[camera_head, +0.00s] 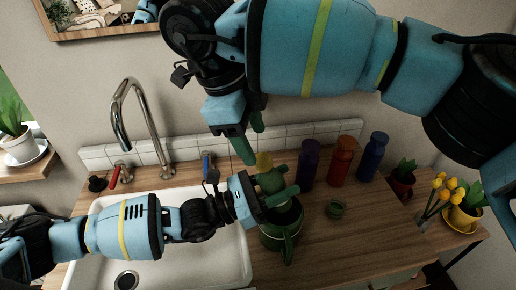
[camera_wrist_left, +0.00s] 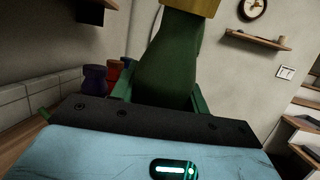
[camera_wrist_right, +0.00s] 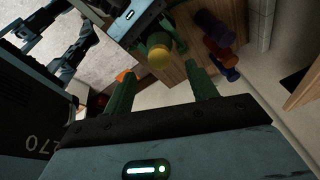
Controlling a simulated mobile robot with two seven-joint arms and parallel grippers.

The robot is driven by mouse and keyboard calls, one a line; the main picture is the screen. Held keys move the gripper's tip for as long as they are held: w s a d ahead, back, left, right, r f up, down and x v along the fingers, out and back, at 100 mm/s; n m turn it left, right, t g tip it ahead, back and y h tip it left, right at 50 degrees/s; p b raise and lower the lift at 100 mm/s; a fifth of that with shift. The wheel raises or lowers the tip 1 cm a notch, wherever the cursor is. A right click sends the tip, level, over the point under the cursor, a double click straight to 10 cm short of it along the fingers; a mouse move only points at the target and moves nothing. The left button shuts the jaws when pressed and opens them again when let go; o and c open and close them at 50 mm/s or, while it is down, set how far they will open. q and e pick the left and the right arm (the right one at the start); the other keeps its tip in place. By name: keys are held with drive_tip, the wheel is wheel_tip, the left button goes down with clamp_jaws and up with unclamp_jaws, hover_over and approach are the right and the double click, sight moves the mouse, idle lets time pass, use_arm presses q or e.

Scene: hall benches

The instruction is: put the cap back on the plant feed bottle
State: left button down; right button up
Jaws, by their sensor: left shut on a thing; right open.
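The plant feed bottle (camera_head: 269,181) is green with a yellow top (camera_head: 264,160). My left gripper (camera_head: 284,194) is shut on it and holds it roughly upright. In the left wrist view the bottle (camera_wrist_left: 165,70) stands large between the fingers, its yellow top cut by the edge. My right gripper (camera_head: 251,138) is open and empty, just above the yellow top. In the right wrist view the yellow top (camera_wrist_right: 160,57) shows beyond the open fingers (camera_wrist_right: 162,88).
A green watering can (camera_head: 283,246) stands right below the bottle. Purple (camera_head: 309,163), red (camera_head: 341,163) and blue (camera_head: 372,158) bottles stand behind to the right. The sink (camera_head: 215,262) and faucet (camera_head: 150,128) are to the left. The front right counter is clear.

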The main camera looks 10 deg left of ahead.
drive_tip(key=v, duration=0.7)
drive_tip(key=shift+f, duration=0.1)
idle(0.4)
